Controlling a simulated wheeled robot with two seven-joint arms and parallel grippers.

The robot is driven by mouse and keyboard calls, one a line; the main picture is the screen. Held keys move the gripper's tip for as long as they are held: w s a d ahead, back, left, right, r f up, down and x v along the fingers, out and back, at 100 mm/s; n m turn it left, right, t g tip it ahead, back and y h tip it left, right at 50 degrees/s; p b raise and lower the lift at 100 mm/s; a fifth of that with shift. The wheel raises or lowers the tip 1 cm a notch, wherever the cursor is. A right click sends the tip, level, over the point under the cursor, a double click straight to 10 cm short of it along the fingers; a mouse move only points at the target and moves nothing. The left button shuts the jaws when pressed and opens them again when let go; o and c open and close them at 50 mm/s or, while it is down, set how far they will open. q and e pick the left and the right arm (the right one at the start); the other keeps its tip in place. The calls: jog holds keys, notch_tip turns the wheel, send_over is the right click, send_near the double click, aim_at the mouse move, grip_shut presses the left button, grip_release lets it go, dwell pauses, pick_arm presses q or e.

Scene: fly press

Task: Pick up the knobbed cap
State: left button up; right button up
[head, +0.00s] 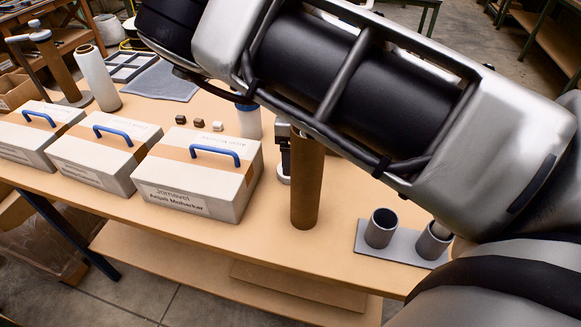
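I cannot pick out a knobbed cap for certain in the head view; my arm covers much of the right and back of the table. A grey plate (402,252) on the right of the table bears two grey open-topped cups, a left one (380,229) and a right one (432,243). My arm overlaps the right cup's edge, and a small pale thing shows there, too hidden to name. One of my arms crosses the picture from lower right to upper left. I make out neither gripper.
Three lidded boxes with blue handles, the nearest here (200,176), line the table's left. A brown cylinder (307,190) stands mid-table before a partly hidden black-and-grey piece (284,158). Small blocks (199,122), a blue-topped container (249,124) and a white roll (98,78) stand behind.

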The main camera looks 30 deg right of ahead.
aim_at(284, 179)
notch_tip(284, 179, down, 5)
jog(key=shift+w+f, duration=0.1)
jog(key=shift+c, duration=0.3)
jog(key=c, duration=0.9)
